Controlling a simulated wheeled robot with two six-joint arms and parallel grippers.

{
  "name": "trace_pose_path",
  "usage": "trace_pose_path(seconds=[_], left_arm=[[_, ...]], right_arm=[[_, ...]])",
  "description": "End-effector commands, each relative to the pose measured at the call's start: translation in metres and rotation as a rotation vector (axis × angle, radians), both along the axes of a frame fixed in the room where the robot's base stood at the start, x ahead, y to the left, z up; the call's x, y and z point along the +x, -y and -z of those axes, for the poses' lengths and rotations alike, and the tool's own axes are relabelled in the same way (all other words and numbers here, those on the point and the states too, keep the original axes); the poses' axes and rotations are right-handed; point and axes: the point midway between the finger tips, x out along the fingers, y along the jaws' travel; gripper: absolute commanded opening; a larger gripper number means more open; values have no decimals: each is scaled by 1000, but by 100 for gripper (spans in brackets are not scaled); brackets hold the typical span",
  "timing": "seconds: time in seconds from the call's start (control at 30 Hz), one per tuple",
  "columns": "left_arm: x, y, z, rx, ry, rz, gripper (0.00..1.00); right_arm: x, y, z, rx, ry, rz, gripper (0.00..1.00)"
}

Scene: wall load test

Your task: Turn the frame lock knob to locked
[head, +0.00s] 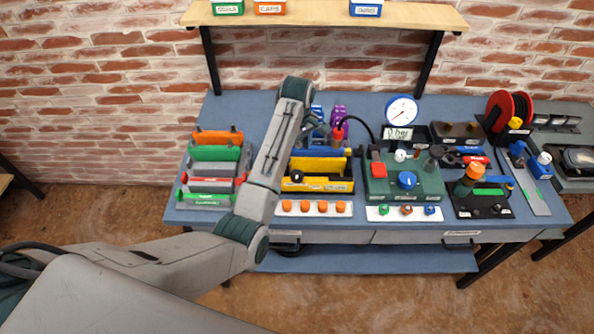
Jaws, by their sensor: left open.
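A yellow frame (330,185) stands on the blue bench at the middle left. A round black knob (297,176) sits on its front left part and looks like the frame lock knob. Its lock marking is too small to read. My left arm reaches in from the lower left and bends over just left of the frame. My left gripper (318,128) is open, behind and above the frame, near blue and purple parts. It is apart from the black knob. My forearm hides part of the bench left of the frame. My right gripper is out of view.
A rack of coloured bars (212,170) stands on the left. Orange pieces on a white strip (313,208) lie before the frame. A green unit (405,182) with a blue knob, a gauge (401,110) and a cable reel (508,110) stand on the right. A shelf (325,15) hangs above.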

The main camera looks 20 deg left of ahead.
Motion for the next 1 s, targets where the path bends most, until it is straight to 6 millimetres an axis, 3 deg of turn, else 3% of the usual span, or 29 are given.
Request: trace_pose_path(seconds=[0.53,0.7,1.0], left_arm=[[-1,0,89,0,-1,1,59],[-1,0,102,0,0,1,59],[-1,0,104,0,2,2,57]], right_arm=[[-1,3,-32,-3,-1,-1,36],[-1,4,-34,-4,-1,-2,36],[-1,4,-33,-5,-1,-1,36]])
